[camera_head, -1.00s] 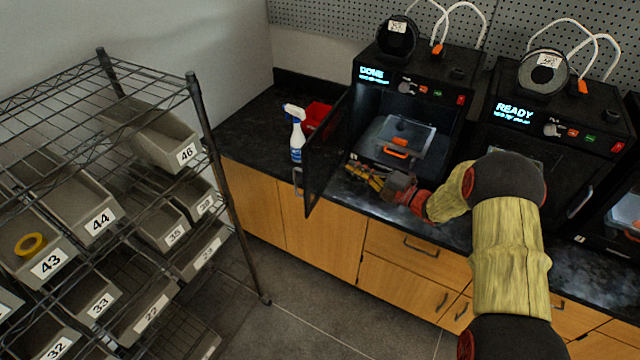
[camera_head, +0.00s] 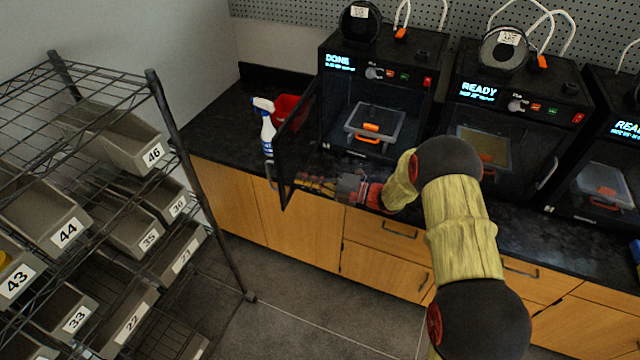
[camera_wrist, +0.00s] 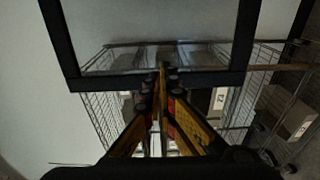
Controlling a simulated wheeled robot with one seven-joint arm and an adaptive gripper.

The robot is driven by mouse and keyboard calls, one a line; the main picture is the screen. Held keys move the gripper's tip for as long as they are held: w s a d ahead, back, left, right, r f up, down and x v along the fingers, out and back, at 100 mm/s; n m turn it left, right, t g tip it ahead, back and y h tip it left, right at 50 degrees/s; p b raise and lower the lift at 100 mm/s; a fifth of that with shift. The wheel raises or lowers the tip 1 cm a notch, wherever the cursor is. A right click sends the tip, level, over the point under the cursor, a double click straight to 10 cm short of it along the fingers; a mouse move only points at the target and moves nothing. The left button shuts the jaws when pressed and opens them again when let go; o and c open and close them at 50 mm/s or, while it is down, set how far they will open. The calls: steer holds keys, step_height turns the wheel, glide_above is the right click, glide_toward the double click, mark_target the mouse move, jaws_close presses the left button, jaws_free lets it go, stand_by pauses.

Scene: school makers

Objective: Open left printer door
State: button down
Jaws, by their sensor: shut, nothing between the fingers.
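The left printer (camera_head: 335,105), with "DONE" on its display, has its dark-framed, see-through door (camera_head: 283,150) swung out to the left, standing open toward the front. The door's handle (camera_head: 271,176) is on its outer face. My gripper (camera_head: 299,181) is shut and empty, in front of the printer, pointing left at the inner face of the door near its lower part. In the wrist view the shut fingertips (camera_wrist: 161,72) are at the lower bar of the door frame (camera_wrist: 190,78); I cannot tell whether they touch. Inside the printer is a clear box with an orange part (camera_head: 371,127).
A spray bottle (camera_head: 266,125) and a red bin (camera_head: 287,107) stand on the counter behind the door. A wire shelf with numbered bins (camera_head: 140,150) stands to the left. A second printer (camera_head: 500,125), showing "READY", is at the right. The floor between shelf and cabinets is clear.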

mark_target(284, 174)
steer(key=shift+x, duration=1.7)
